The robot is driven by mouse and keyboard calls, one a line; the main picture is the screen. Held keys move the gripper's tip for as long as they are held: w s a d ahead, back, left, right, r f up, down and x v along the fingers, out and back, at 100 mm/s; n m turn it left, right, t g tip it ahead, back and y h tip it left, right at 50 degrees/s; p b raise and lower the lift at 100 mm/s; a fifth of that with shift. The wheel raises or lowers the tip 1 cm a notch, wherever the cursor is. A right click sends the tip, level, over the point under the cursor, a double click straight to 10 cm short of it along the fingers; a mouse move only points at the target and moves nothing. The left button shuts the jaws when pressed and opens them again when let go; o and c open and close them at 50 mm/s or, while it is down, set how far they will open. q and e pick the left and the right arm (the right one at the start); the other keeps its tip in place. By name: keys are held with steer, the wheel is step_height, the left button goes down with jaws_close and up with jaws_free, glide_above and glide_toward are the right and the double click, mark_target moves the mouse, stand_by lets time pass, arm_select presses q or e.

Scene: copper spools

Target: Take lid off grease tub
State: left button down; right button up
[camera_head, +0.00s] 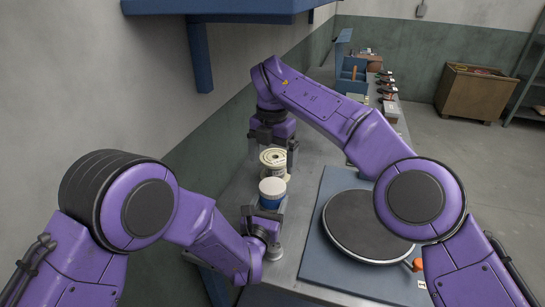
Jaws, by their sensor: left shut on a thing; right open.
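The grease tub (270,202) is a small blue tub standing in the middle of the metal bench. Its round white lid (272,186) sits on top. My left gripper (264,212) is shut on the tub's body from the near side, below the lid. My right gripper (273,147) reaches in from the far side, with its fingers apart and pointing toward me. It is beyond the lid and not touching it. A cream round container or spool (273,160) stands just behind the tub, between or under the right fingers; which, I cannot tell.
A dark round plate (366,227) lies on a blue-grey base (312,262) at right, with an orange knob (418,264). A small pale disc (273,253) is near my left wrist. A blue rack (352,77) and small items are at the far end. A blue shelf (225,6) overhangs the left wall.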

mark_target(272, 185)
steer(key=m, duration=0.6)
steer(key=shift+m, duration=0.3)
steer(key=m, duration=0.8)
steer(key=shift+m, duration=0.4)
steer(key=m, duration=0.4)
steer(key=shift+m, duration=0.3)
steer(key=shift+f, duration=0.25)
step_height(272, 185, down, 8)
steer(key=shift+r, duration=0.25)
